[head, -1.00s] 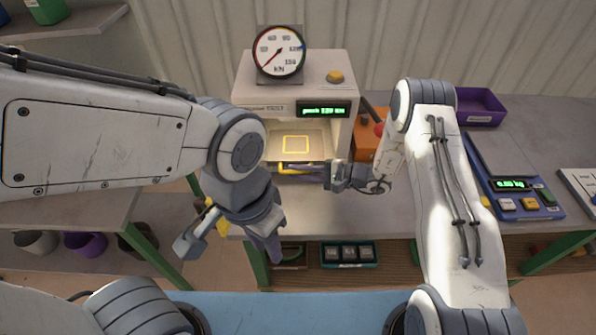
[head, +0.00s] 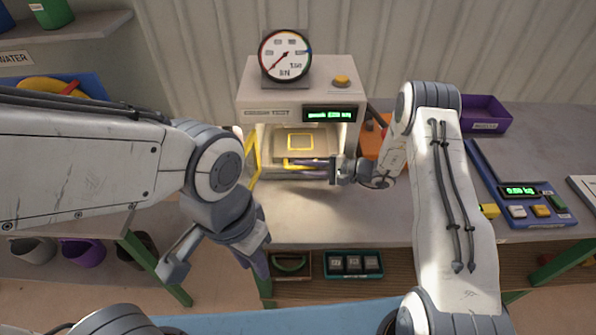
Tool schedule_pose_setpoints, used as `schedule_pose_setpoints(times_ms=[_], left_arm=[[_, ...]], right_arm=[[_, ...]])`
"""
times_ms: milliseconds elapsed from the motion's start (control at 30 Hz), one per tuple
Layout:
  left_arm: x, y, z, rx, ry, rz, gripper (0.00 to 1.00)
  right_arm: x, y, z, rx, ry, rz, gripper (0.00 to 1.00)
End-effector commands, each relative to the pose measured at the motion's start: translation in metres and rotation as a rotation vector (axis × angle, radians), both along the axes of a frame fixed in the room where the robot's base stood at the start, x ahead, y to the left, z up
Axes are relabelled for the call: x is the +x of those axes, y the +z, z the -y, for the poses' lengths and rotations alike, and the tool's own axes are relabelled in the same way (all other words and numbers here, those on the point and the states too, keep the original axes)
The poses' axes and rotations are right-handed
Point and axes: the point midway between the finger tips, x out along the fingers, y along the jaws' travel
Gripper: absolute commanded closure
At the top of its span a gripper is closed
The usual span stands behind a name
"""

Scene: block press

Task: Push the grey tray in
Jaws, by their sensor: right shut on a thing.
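The grey tray (head: 276,144), with a yellow square marked on it, sits in the lit opening of the press (head: 252,100). A yellow handle bar (head: 297,162) runs along its front. My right gripper (head: 312,168) reaches in from the right and is shut on the handle; its fingers partly cover the bar. My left gripper (head: 218,268) is open and empty, in front of the bench and left of the press, with its fingers spread.
A yellow-framed guard (head: 253,160) stands at the left of the opening. A dial gauge (head: 286,55) and yellow button (head: 341,81) are on top. A scale (head: 519,190) and purple bin (head: 486,113) stand right. The bench front is clear.

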Motion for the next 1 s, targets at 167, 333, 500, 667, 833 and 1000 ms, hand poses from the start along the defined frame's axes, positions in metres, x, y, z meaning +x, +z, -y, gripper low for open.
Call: schedule_pose_setpoints(times_ms=[167, 333, 500, 667, 833, 1000], left_arm=[[0.000, 0.000, 0.000, 0.000, 0.000, 0.000, 0.70], [0.000, 0.000, 0.000, 0.000, 0.000, 0.000, 0.70], [0.000, -0.004, 0.000, 0.000, 0.000, 0.000, 0.70], [0.000, -0.015, 0.000, 0.000, 0.000, 0.000, 0.70], [0.000, -0.025, 0.000, 0.000, 0.000, 0.000, 0.70], [0.000, -0.031, 0.000, 0.000, 0.000, 0.000, 0.70]], right_arm=[[0.000, 0.000, 0.001, 0.000, -0.002, 0.000, 0.70], [0.000, 0.000, 0.001, 0.000, -0.001, 0.000, 0.70], [-0.002, 0.001, 0.010, 0.000, -0.005, 0.001, 0.70], [-0.013, 0.006, 0.037, 0.000, -0.007, 0.003, 0.70], [-0.026, 0.013, 0.067, -0.001, -0.006, 0.003, 0.70], [-0.035, 0.020, 0.088, 0.000, -0.004, 0.002, 0.70]])
